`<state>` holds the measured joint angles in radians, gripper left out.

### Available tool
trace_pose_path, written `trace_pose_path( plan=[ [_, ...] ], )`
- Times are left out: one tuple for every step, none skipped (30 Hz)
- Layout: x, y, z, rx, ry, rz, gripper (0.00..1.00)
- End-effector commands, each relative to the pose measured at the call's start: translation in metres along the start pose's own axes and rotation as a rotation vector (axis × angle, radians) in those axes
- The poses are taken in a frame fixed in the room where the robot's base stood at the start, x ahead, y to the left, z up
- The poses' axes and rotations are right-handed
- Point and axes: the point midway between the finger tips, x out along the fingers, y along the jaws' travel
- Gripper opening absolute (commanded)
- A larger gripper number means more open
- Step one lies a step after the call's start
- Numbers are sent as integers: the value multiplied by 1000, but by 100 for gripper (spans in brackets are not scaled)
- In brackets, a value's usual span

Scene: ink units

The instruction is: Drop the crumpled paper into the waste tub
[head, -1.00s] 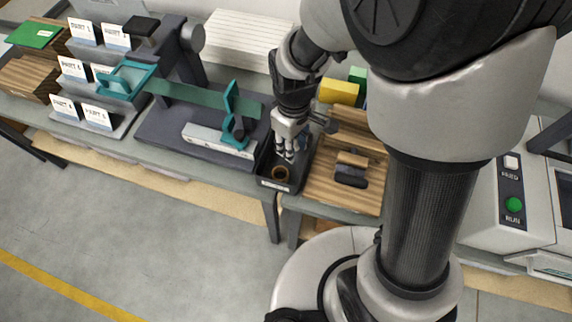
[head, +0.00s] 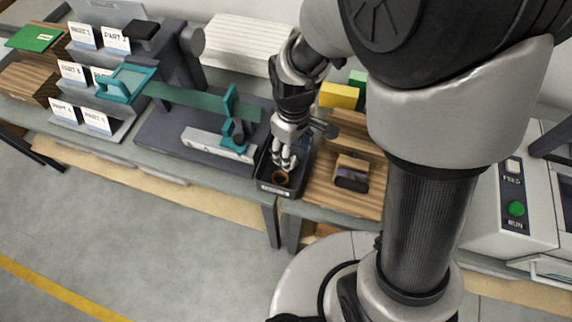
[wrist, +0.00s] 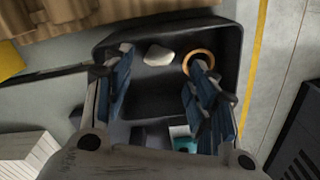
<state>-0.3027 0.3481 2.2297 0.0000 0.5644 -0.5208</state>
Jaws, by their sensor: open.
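The dark waste tub (head: 264,172) stands at the bench's front edge, with a small label on its front. It also shows in the wrist view (wrist: 172,18) beneath my fingers. The crumpled paper, a small pale lump (wrist: 158,55), appears inside the tub, between and beyond my fingertips. My gripper (head: 284,163) is over the tub, pointing down. Its blue-padded fingers (wrist: 160,80) are spread apart with nothing between them. The paper cannot be made out in the head view. How far my fingertips are above the tub floor is hard to tell.
A wooden board with a dark block (head: 351,178) stands close on the right. A teal-clamped fixture (head: 232,140) stands close on the left.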

Motion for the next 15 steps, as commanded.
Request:
trace_pose_path(
  plan=[
    [-2,0,0,0,1,1,53],
    [-5,0,0,0,2,1,53],
    [-9,0,-1,0,3,2,53],
    [-13,1,-1,0,5,3,53],
    [-18,1,-1,0,4,2,53],
    [-26,1,-1,0,6,4,53],
    [-32,1,-1,0,6,4,53],
    [-38,1,-2,0,7,4,53],
    [-47,1,-2,0,7,4,53],
    [-54,1,-1,0,7,4,53],
    [-61,1,-2,0,7,4,53],
    [-70,1,-2,0,7,4,53],
    [-76,1,-1,0,7,4,53],
    [-81,1,-1,0,5,3,53],
    [-89,1,-1,0,6,3,53]
  ],
)
